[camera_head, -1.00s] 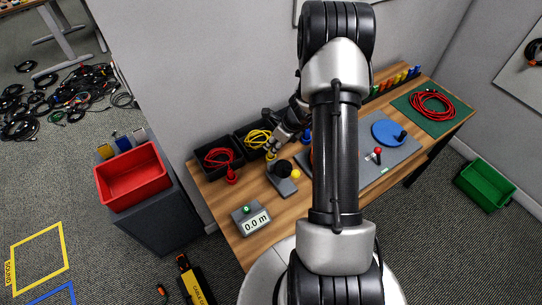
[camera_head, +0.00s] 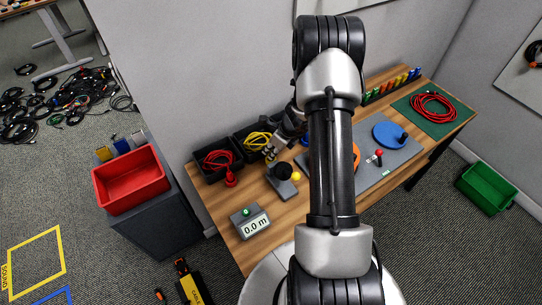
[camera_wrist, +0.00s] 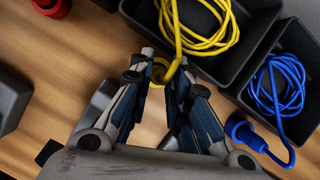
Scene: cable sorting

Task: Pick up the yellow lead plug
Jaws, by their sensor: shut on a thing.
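The yellow lead (camera_wrist: 198,35) lies coiled in a black bin, and its coil also shows in the head view (camera_head: 257,140). Its yellow plug (camera_wrist: 158,73) is at the front edge of that bin, between my fingertips. My gripper (camera_wrist: 166,72) is shut on the plug, with one finger on each side. In the head view my gripper (camera_head: 271,153) is small, just in front of the bin. The plug's lower part is hard to make out between the fingers.
A red lead (camera_head: 217,158) and a blue lead (camera_wrist: 277,85) lie in bins on either side. The red plug (camera_head: 231,180) and blue plug (camera_wrist: 245,134) are close by. A grey device with a black knob (camera_head: 283,171) stands in front, near the meter (camera_head: 251,222).

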